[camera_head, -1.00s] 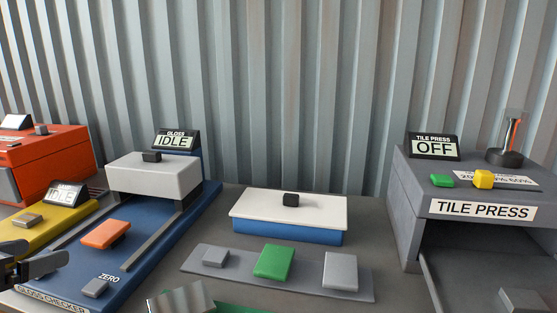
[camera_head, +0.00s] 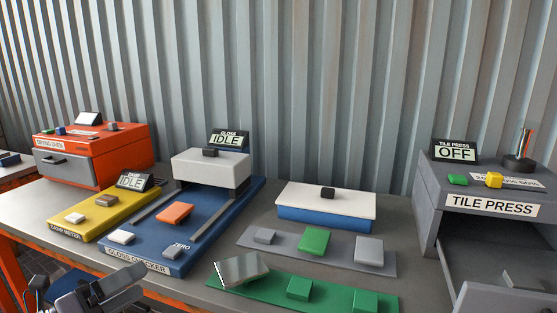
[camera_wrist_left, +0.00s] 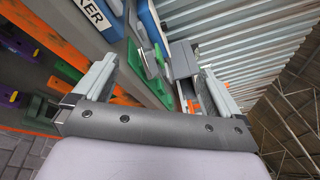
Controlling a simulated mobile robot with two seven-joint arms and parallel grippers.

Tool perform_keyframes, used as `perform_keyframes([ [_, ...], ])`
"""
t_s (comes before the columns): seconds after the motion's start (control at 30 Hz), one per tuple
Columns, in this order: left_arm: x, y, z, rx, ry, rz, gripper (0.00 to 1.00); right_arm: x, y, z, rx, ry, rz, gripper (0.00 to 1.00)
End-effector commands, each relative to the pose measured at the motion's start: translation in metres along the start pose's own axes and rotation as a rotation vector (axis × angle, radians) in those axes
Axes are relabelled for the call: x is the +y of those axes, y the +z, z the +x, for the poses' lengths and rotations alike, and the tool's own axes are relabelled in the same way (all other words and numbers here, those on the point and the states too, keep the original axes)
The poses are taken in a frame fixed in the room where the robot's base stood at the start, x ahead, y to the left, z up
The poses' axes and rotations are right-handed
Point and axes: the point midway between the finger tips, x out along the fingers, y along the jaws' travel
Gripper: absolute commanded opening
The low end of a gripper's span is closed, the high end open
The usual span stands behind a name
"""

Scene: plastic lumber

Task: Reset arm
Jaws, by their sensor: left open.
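My left gripper (camera_head: 125,285) is low at the left of the head view, in front of the table's front edge and the blue gloss checker (camera_head: 130,252). It is open, with nothing between its fingers. In the left wrist view its two fingers (camera_wrist_left: 155,85) stand wide apart, with parts of the bench and the corrugated wall beyond them. My right gripper is not in view.
The grey table (camera_head: 32,208) bears an orange drying oven (camera_head: 125,150), a yellow damp meter (camera_head: 90,222), a white-topped blue block (camera_head: 325,200), grey (camera_head: 385,262) and green mats (camera_head: 265,293) with tiles, and a grey tile press (camera_head: 425,205). The gloss checker reads IDLE; the press reads OFF.

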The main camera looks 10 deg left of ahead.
Motion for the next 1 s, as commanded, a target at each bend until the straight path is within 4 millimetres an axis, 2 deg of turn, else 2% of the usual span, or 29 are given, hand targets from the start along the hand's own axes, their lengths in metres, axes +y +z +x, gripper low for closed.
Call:
perform_keyframes([
  [0.03,-0.001,-0.007,0.001,-0.038,-0.021,-0.139,0.98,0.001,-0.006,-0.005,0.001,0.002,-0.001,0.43],
  [0.17,0.011,-0.025,0.001,-0.155,-0.048,-0.505,0.98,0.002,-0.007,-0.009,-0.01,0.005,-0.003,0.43],
  [0.27,0.028,-0.044,-0.002,-0.251,-0.027,-0.791,0.98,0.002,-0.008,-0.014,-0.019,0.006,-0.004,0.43],
  [0.37,0.05,-0.073,-0.007,-0.347,0.03,-1.079,0.98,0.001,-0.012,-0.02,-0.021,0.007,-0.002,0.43],
  [0.47,0.071,-0.113,-0.013,-0.44,0.121,-1.365,0.98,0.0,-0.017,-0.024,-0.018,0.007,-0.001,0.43],
  [0.6,0.09,-0.182,-0.025,-0.543,0.289,-1.718,0.98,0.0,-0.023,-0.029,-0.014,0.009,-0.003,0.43],
  [0.7,0.093,-0.226,-0.033,-0.589,0.403,-1.905,0.98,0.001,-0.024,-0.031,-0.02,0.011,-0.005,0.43],
  [0.8,0.092,-0.258,-0.038,-0.614,0.488,-2.025,0.98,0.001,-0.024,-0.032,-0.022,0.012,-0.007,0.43],
  [0.9,0.09,-0.273,-0.04,-0.625,0.532,-2.084,0.98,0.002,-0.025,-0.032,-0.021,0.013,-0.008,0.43],
  [1.0,0.09,-0.277,-0.041,-0.627,0.543,-2.1,0.98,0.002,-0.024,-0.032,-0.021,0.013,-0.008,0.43],
])
